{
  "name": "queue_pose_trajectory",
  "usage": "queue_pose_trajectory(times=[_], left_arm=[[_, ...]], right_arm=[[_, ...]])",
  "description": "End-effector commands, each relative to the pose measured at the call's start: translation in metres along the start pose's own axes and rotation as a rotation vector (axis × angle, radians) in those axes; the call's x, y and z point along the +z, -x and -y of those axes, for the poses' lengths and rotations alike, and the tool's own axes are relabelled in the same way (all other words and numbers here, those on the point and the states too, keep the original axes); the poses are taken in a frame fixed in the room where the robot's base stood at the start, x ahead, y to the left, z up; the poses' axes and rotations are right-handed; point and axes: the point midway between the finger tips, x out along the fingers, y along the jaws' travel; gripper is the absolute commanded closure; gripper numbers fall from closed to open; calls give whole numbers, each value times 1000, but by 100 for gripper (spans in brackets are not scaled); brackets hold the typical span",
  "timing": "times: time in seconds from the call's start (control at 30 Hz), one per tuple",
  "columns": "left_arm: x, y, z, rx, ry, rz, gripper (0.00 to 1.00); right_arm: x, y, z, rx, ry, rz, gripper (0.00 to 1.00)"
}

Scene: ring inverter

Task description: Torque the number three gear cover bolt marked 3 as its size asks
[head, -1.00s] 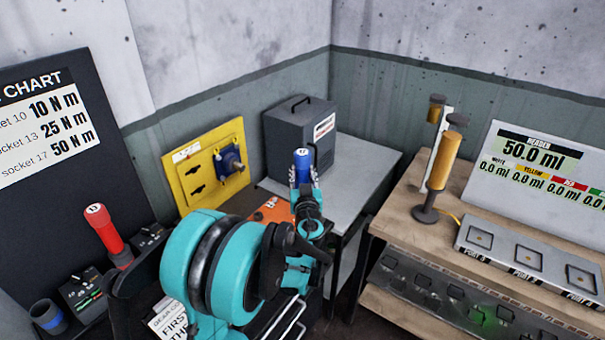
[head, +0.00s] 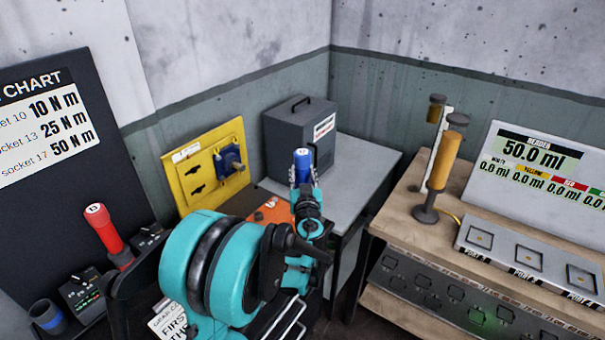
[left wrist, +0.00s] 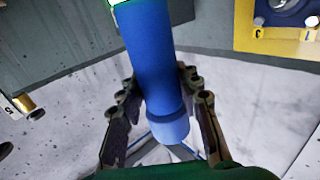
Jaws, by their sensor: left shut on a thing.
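My left gripper (head: 303,180) is shut on a blue cylindrical tool (head: 302,162), held upright in the head view. In the left wrist view the blue tool (left wrist: 158,70) stands between the two fingers (left wrist: 160,118), with a green edge at its far end. The gear cover and its bolts cannot be made out; an orange surface (head: 272,210) shows partly behind my arm. A chart (head: 38,112) lists socket 10 at 10 N m, 13 at 25 N m and 17 at 50 N m. My right gripper is not in view.
A red-handled tool (head: 104,228) stands at the left beside small dial boxes (head: 80,292). A yellow panel (head: 190,177) with a blue part is on the wall side. A grey box (head: 300,135) stands on a grey table (head: 355,165). A wooden bench (head: 400,222) is right.

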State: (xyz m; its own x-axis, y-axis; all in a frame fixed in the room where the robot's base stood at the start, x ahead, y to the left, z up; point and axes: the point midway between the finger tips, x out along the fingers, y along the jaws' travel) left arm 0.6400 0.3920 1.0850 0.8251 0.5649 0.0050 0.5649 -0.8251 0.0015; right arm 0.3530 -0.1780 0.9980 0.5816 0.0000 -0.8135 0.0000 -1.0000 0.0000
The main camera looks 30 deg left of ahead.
Motion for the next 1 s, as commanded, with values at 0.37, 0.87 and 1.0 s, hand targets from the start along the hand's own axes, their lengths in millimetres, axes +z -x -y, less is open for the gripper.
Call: queue_pose_trajectory(times=[0.37,0.87,1.0], left_arm=[[-23,0,0,0,0,0,100],[-49,0,0,0,-1,0,100],[-49,0,0,0,-1,0,100]], right_arm=[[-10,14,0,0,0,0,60],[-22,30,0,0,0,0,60],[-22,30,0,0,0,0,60]])
